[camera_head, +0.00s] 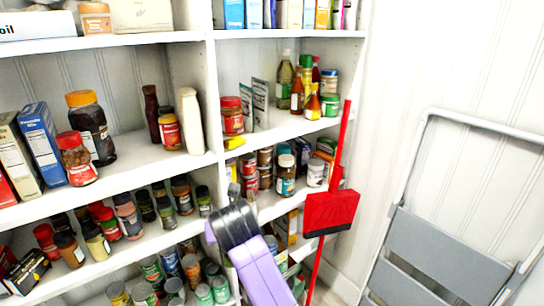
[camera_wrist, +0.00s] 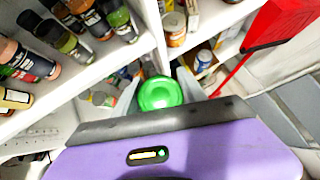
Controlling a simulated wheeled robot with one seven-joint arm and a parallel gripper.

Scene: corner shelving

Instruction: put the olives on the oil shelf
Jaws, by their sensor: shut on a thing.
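My gripper (camera_head: 240,195), purple and black, is in front of the lower shelves at the corner post. In the wrist view its pale fingers are shut on a jar with a round green lid (camera_wrist: 160,93). The lid faces the camera, and the jar's body and label are mostly hidden, so I cannot read whether it says olives. In the head view my gripper hides the jar. The shelf with oil and sauce bottles (camera_head: 285,82) is the right-hand one above my gripper. Its white board (camera_head: 285,132) has a bare stretch in front of the bottles.
A red dustpan (camera_head: 331,210) with a long handle leans against the right shelf ends. A grey folding ladder (camera_head: 440,250) stands at right. Jars (camera_head: 286,175) crowd the shelf below the bottles. A red-lidded jar (camera_head: 232,116) stands left on the bottle shelf.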

